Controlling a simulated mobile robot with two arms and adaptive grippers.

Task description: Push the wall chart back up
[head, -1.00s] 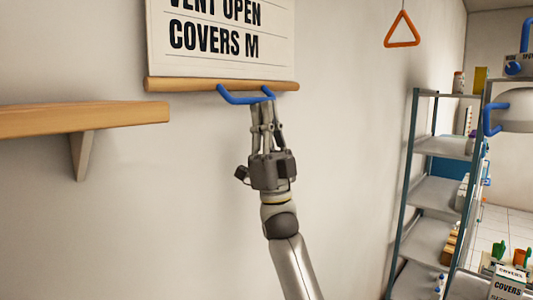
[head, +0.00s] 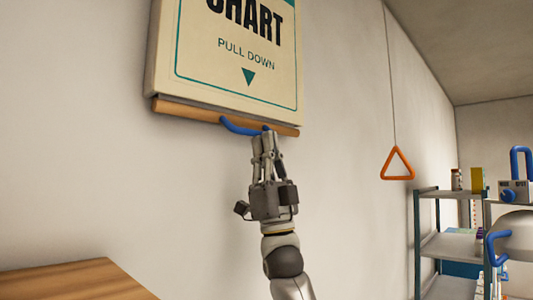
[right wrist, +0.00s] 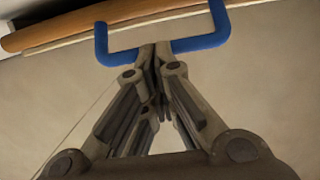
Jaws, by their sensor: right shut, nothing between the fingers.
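The wall chart's case (head: 235,60) hangs high on the wall, lettered "CHART" and "PULL DOWN" with a teal arrow. Its wooden bottom bar (head: 190,113) sits right against the case's lower edge, and no printed sheet shows below the case. A blue handle (head: 240,128) hangs from the bar. My right gripper (head: 265,138) is upright under the handle, shut and empty, with its fingertips at the handle. In the right wrist view the fingertips (right wrist: 155,48) meet the lower part of the blue handle (right wrist: 205,42), below the bar (right wrist: 70,25). My left gripper is not in view.
A wooden shelf (head: 75,280) juts out at the lower left. An orange triangle pull (head: 398,164) hangs on a cord to the right. A metal rack (head: 450,245) with several items stands farther right. The wall around the gripper is bare.

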